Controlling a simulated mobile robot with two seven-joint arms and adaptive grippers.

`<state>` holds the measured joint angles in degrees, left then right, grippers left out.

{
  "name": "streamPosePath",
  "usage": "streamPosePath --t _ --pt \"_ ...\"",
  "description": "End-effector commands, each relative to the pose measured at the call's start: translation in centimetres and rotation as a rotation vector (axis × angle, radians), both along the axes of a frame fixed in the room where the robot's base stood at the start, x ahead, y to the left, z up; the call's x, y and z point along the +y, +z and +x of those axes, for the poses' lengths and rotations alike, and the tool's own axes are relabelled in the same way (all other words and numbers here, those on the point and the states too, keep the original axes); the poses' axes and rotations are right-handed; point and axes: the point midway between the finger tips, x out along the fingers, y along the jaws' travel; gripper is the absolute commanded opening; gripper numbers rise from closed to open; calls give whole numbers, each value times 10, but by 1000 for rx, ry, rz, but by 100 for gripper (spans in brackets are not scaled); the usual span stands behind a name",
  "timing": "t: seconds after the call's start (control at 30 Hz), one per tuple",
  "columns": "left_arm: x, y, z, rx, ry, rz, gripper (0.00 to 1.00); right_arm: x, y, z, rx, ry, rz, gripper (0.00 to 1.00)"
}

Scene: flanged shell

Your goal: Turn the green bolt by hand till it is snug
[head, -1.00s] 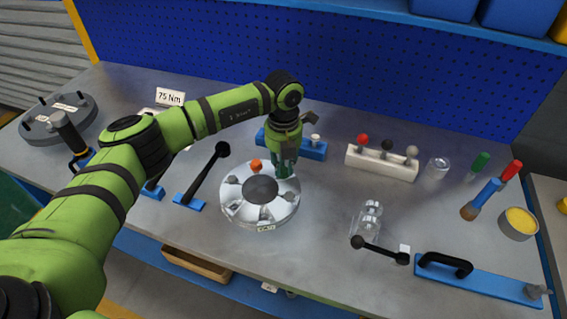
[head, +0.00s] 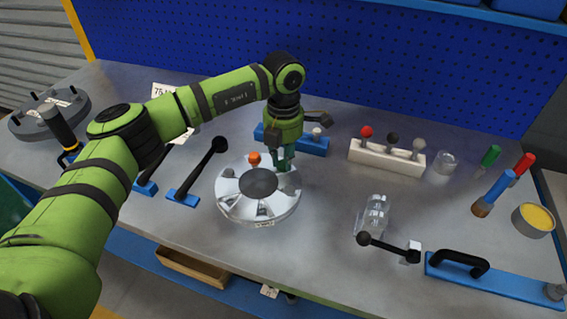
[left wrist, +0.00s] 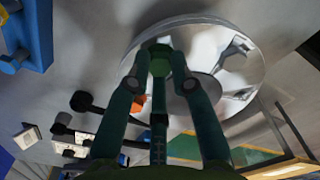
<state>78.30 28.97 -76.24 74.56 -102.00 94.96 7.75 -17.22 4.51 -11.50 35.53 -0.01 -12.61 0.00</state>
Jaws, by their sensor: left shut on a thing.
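The flanged shell (head: 228,206) is a shiny round metal part with a dark centre, lying on the bench. An orange bolt (head: 254,159) stands up at its far rim. My left gripper (head: 284,166) points down at the far right part of the rim. In the left wrist view its fingers are closed around the green bolt (left wrist: 178,62), whose head shows between the fingertips over the flange (left wrist: 205,42). The fingers hide the bolt in the head view, and its seating cannot be seen. My right gripper is not in view.
A white rack with red, black and grey knobs (head: 385,157) stands right of the gripper. A blue block (head: 312,146) is close behind it. A black-handled lever (head: 203,170) stands left of the shell. A clear part (head: 373,214) stands to the right. The bench just right of the shell is clear.

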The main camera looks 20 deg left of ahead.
Motion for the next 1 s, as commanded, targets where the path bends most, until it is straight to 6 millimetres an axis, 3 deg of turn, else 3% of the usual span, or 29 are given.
streamPosePath --t 0.4,1.0 --pt "0 0 1 -6 -396 -1 0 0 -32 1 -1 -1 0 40" --pt "0 4 2 -11 -874 0 0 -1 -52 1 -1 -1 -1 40"
